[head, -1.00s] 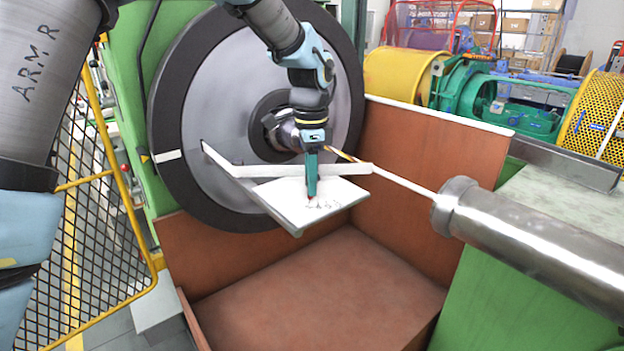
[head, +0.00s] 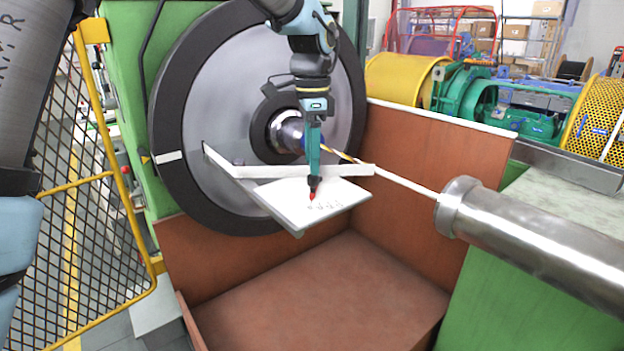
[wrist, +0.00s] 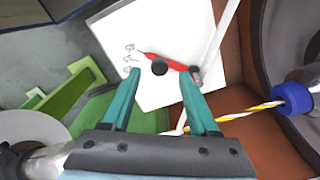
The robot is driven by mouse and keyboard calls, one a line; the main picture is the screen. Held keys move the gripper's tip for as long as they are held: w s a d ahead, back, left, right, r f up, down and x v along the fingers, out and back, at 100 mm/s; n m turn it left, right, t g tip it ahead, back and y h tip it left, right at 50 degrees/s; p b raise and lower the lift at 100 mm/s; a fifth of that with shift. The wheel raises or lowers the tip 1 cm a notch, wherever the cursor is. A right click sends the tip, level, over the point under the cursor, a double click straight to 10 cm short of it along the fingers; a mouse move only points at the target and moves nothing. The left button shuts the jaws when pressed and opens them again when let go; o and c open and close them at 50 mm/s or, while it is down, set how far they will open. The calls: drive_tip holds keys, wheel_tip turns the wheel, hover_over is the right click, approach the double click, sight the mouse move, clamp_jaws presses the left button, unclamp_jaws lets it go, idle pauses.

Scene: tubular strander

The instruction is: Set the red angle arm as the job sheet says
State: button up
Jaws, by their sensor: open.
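A white plate (head: 270,202) stands tilted in front of the big grey disc. It carries a few small dark marks, too small to read, which also show in the wrist view (wrist: 131,58). The red angle arm (wrist: 174,62) lies on the plate with a black knob (wrist: 160,68) on it. In the head view only a short red piece (head: 312,195) shows below my gripper (head: 314,178). In the wrist view my gripper (wrist: 161,72) is open, its fingers on either side of the knob. I cannot tell if they touch the arm. The arm's thin red end points toward the marks.
A grey disc with a black rim (head: 215,100) stands behind the plate. A brown tray (head: 325,285) lies below. A white rod and yellow-striped strand (wrist: 250,112) run close beside my gripper. A steel shaft (head: 540,240) is at right, a mesh fence (head: 75,230) at left.

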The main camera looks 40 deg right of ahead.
wheel_tip(320, 180, up, 5)
drive_tip(key=shift+r+b, duration=0.15)
drive_tip(key=shift+b, duration=0.25)
drive_tip(key=w+a+f+n, duration=0.3)
drive_tip(key=w+a+n, duration=0.1)
drive_tip(key=a, duration=0.4)
drive_tip(key=w+a+f+n, duration=0.3)
drive_tip(key=a, duration=0.5)
drive_tip(key=w+a+f+n, duration=0.3)
drive_tip(key=w+a+n, duration=0.1)
drive_tip(key=a, duration=0.4)
drive_tip(key=s+a+f+n, duration=0.2)
drive_tip(key=a+n, duration=0.2)
drive_tip(key=a, duration=0.3)
drive_tip(key=s+a+f+n+t, duration=0.1)
drive_tip(key=s+a+f+n, duration=0.1)
drive_tip(key=a, duration=0.5)
drive_tip(key=s+a+f+n, duration=0.3)
drive_tip(key=a+n, duration=0.2)
drive_tip(key=a, duration=0.2)
drive_tip(key=shift+a+n+t, duration=0.2)
drive_tip(key=shift+n+t, duration=0.1)
